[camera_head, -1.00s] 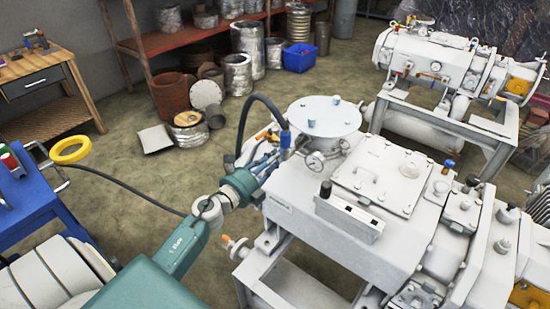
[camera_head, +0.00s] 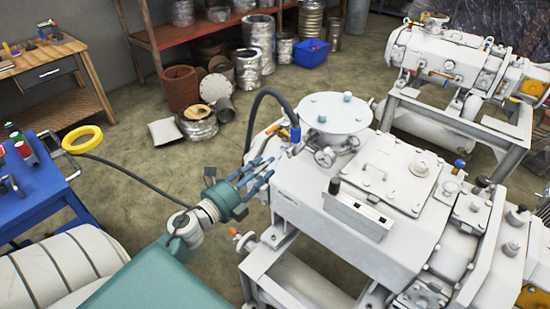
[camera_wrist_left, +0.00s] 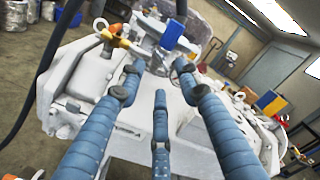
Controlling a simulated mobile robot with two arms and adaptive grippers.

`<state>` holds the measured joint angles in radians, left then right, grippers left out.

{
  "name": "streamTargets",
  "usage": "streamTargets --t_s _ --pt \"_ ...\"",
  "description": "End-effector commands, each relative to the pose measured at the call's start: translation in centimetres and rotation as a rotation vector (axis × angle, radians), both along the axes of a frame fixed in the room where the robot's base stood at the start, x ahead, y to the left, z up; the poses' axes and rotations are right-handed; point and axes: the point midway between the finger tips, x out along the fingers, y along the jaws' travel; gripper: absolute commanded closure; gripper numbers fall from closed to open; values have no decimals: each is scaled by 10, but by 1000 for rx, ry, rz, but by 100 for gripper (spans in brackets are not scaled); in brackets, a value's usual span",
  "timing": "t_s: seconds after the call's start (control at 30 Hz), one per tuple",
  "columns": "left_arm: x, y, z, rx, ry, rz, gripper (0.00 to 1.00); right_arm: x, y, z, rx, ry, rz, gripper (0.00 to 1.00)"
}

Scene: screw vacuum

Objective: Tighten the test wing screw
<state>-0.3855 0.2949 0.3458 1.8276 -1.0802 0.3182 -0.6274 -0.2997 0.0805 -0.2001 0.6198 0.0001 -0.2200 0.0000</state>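The white vacuum machine (camera_head: 300,207) stands at the centre, with a round lid (camera_head: 336,113) on top. Two small blue knobs, one at the front (camera_head: 321,118) and one at the back (camera_head: 347,97), stand on the lid; I cannot tell whether either is the test wing screw. My left gripper (camera_head: 262,172) has blue fingers, spread and empty, in the air just left of the machine. In the left wrist view the spread fingers (camera_wrist_left: 164,85) point at the machine, with a blue fitting (camera_wrist_left: 173,35) and an orange-yellow handle (camera_wrist_left: 114,36) beyond. My right gripper is out of view.
A dark hose (camera_head: 254,107) arches down to the blue fitting (camera_head: 295,133) near the lid. Floor between is open.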

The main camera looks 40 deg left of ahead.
Motion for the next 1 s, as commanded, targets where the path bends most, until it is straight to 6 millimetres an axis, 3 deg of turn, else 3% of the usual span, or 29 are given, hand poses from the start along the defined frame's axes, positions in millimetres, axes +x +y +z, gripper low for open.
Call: streamTargets --t_s 0.2,0.57,0.67,0.77,0.87,0.9,0.97,1.0 --pt "-24 2 0 0 0 0 66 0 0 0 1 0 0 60" --pt "-27 3 0 0 -1 0 66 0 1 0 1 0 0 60" --pt "-27 4 -16 -52 23 15 66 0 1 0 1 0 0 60" --pt "-29 8 -69 -223 100 70 66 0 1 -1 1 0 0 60" --pt "-44 6 -164 -506 242 182 66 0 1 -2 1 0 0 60" --pt "-57 0 -209 -634 312 243 66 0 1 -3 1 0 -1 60" --pt "-83 -13 -278 -818 421 349 66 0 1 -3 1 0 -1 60" --pt "-106 -25 -323 -929 497 428 66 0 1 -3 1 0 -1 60"
